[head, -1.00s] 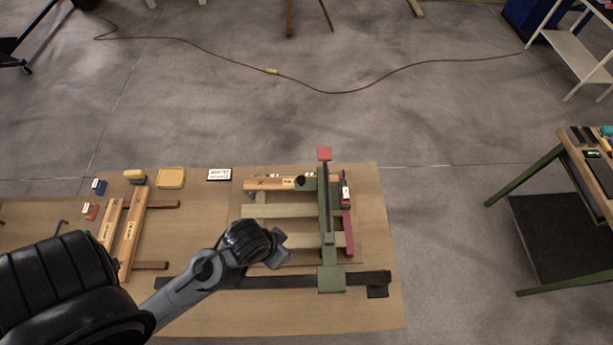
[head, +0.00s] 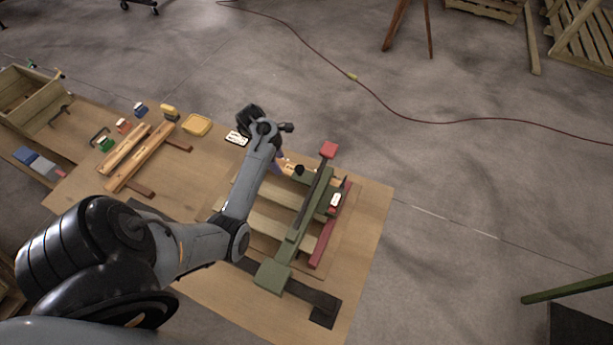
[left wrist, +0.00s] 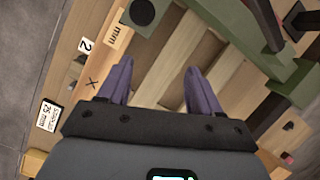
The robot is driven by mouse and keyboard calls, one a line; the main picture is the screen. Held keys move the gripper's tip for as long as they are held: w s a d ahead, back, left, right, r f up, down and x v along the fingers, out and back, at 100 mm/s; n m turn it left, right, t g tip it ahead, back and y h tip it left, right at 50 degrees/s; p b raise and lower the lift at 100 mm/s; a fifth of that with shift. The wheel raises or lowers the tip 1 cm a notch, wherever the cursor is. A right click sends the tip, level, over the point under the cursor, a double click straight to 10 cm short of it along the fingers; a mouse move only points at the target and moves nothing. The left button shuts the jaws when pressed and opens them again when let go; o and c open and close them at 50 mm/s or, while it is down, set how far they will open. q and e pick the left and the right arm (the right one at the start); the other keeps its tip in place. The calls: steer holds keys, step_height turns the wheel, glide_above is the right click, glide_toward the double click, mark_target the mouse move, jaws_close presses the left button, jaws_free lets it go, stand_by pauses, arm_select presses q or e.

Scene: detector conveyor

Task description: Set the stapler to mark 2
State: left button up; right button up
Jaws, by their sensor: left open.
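I cannot surely tell which part is the stapler; a long green arm (head: 297,230) with a red end block (head: 328,149) spans a slatted wooden frame. A black round knob on a green block (head: 299,170) sits by its far end; it also shows at the top of the left wrist view (left wrist: 142,12). My left gripper (head: 279,163) is over the rail's left part. In the left wrist view its purple fingers (left wrist: 158,68) are apart, with nothing between them.
Two wooden bars (head: 141,157) lie left. A red bar (head: 324,240) and dark base rail (head: 310,294) flank the frame. Bare board shows at right (head: 368,218).

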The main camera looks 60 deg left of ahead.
mark_target(299, 168)
arm_select(q)
steer(key=w+r+t+b, duration=0.1)
steer(key=w+r, duration=0.1)
steer(key=w, duration=0.2)
steer(key=b+x, duration=0.1)
steer(key=x, duration=0.5)
steer(key=b+x, duration=0.1)
steer(key=x, duration=0.2)
steer(key=shift+w+a+f+b, duration=0.15)
steer(key=shift+a+f+b, duration=0.15)
steer(key=shift+f, duration=0.15)
arm_select(e)
steer(key=f, duration=0.3)
steer(key=s+f, duration=0.1)
steer(key=shift+a+f, duration=0.3)
steer(key=shift+a, duration=0.05)
steer(key=shift+a, duration=0.1)
arm_select(q)
jaws_close()
